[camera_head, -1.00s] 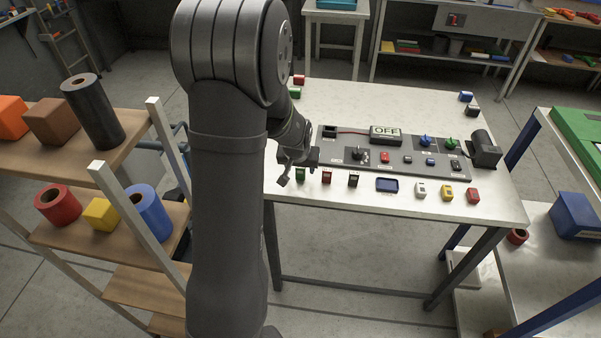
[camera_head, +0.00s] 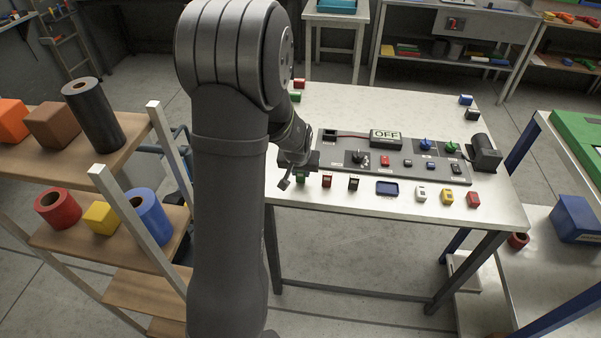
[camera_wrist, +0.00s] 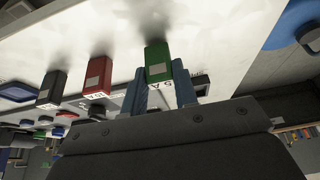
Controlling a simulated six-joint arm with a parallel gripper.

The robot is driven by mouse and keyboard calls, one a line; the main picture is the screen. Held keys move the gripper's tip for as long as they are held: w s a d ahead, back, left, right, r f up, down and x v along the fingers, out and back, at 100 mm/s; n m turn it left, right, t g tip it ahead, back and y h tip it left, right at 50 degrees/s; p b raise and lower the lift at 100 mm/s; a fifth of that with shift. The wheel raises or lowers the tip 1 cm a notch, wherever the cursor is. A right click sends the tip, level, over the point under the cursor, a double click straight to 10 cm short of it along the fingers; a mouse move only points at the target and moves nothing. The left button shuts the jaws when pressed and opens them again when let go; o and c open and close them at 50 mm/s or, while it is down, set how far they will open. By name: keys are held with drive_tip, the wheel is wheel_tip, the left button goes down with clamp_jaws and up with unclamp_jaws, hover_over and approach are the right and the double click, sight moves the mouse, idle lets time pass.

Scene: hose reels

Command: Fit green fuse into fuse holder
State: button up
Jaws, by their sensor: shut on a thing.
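The green fuse (camera_wrist: 158,61) is between the two blue fingers of my gripper (camera_wrist: 165,92) in the wrist view, and the fingers are shut on it. Its label end, marked "5 A", faces the camera. In the head view my gripper (camera_head: 300,168) is at the left front of the white table, and the green fuse (camera_head: 300,179) shows just below it. I cannot tell if the fuse still touches the table. A black block with a recess (camera_head: 329,134), which looks like the fuse holder, stands at the panel's back left corner, beyond my gripper.
A red fuse (camera_head: 327,181) and a black fuse (camera_head: 353,183) stand right of my gripper. The grey panel (camera_head: 375,172) carries a knob, switches and an "OFF" display (camera_head: 386,135). A blue tray (camera_head: 387,187) lies in front of it. A wooden shelf (camera_head: 125,165) stands left.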

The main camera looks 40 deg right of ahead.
drive_tip(key=shift+r, duration=0.45)
wheel_tip(320, 180, up, 3)
drive_tip(key=shift+f, duration=0.2)
drive_tip(key=s+d+r, duration=0.3)
drive_tip(key=s+r, duration=0.4)
drive_tip(key=s, duration=0.4)
drive_tip(key=w+d+r, duration=0.1)
drive_tip(key=w+d, duration=0.4)
drive_tip(key=d, duration=0.4)
drive_tip(key=w+d+r, duration=0.1)
drive_tip(key=w+d, duration=0.4)
drive_tip(key=d, duration=0.5)
hover_over(330, 132)
drive_tip(key=s+a, duration=0.1)
drive_tip(key=s, duration=0.1)
drive_tip(key=f, duration=0.7)
drive_tip(key=shift+w, duration=0.25)
drive_tip(key=shift+w+a+f, duration=0.1)
drive_tip(key=shift+w+f, duration=0.05)
drive_tip(key=shift+f, duration=1.85)
drive_tip(key=shift+f, duration=0.15)
